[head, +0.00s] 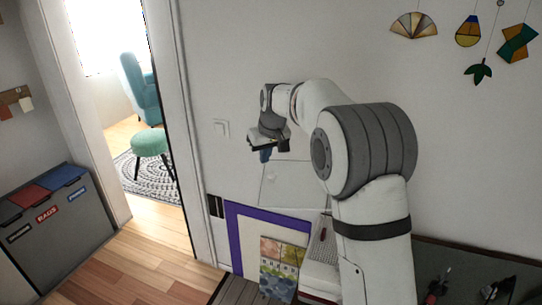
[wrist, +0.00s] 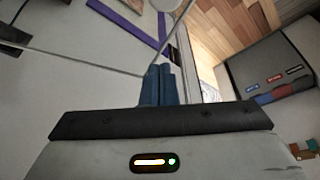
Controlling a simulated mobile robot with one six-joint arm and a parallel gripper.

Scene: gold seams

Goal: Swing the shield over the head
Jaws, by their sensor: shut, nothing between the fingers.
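My gripper (head: 265,155) hangs from my arm in front of the wall, its blue fingers pointing down. In the wrist view its blue fingers (wrist: 158,86) are together with nothing between them. A clear pane, apparently the shield (head: 292,188), stands below and right of my gripper, with a small round spot near its upper left. Its thin edges show in the wrist view, close to the fingertips; I cannot tell whether they touch. A white machine (head: 321,262) with a grille is below the pane, partly hidden by my arm. I cannot make out the head for certain.
Grey bins (head: 60,225) stand left, beside an open doorway with a green stool (head: 150,142). Glass ornaments (head: 468,32) hang at upper right. Dark items lie lower right.

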